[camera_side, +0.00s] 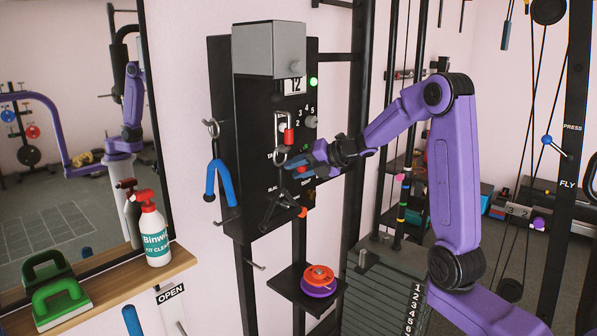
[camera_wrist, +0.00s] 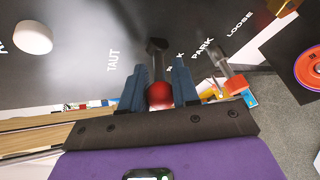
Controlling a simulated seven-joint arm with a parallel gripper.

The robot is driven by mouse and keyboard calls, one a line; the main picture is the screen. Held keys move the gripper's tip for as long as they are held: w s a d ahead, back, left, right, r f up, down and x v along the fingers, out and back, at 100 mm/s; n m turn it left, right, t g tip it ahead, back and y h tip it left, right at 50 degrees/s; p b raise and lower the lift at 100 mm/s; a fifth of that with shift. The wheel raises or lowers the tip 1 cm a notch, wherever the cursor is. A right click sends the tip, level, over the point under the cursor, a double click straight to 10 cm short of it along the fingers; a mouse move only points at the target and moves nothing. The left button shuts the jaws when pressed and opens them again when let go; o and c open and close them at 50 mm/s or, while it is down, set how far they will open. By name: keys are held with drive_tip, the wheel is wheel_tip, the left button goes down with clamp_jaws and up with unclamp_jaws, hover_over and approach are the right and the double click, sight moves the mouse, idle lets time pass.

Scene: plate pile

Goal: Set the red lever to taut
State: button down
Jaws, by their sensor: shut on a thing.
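The red lever has a black shaft and a round red knob (camera_wrist: 159,95). In the wrist view it juts from the black panel (camera_wrist: 70,75), between the TAUT label and a partly hidden label ending in K. My gripper (camera_wrist: 160,92) has its two blue fingers on either side of the red knob and is shut on it. In the side view my gripper (camera_side: 300,164) reaches the panel (camera_side: 220,80) from the right, and its fingers mostly hide the lever. The TAUT label lies to the lever's left in the wrist view; PARK and LOOSE lie to its right.
A white knob (camera_wrist: 33,38) is on the panel near TAUT. A metal piece with a red-orange end (camera_wrist: 236,85) juts out near PARK. A small shelf with red and purple discs (camera_side: 319,275) is below.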

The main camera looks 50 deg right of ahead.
drive_tip(key=shift+w+r+m+g, duration=0.15)
drive_tip(key=shift+r+g, duration=0.2)
drive_tip(key=shift+g, duration=0.35)
drive_tip(key=shift+w+r+m+g, duration=0.15)
drive_tip(key=shift+r+g, duration=0.2)
drive_tip(key=shift+g, duration=0.35)
drive_tip(key=shift+r, duration=0.1)
drive_tip(key=c, duration=0.9)
unclamp_jaws()
drive_tip(key=v, duration=1.7)
drive_tip(key=shift+w+a+r, duration=0.15)
drive_tip(key=shift+r, duration=0.35)
